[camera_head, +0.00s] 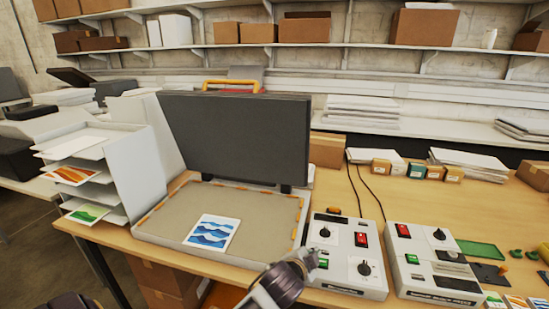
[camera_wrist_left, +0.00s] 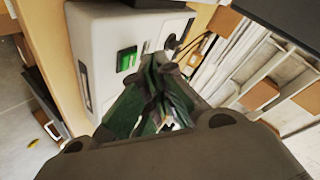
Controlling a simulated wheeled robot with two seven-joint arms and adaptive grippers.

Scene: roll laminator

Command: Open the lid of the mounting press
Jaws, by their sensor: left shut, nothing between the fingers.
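The mounting press has a white-framed base (camera_head: 150,240) with a beige bed edged in orange marks. Its dark grey lid (camera_head: 235,135) stands raised, nearly upright, at the back of the bed. A yellow handle (camera_head: 232,85) shows behind the lid's top edge. A print with blue waves (camera_head: 212,233) lies on the bed. My left gripper (camera_head: 308,260) is shut and empty at the press's front right corner, beside the control box. In the left wrist view its fingers (camera_wrist_left: 162,68) are over the white control box (camera_wrist_left: 95,30). My right gripper is not visible.
Two control boxes, a near one (camera_head: 345,255) and a right one (camera_head: 430,265), stand right of the press. A paper rack (camera_head: 130,150) stands at the left. Small boxes (camera_head: 415,171) and a green tray (camera_head: 482,250) occupy the table's right side. Shelves line the wall.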

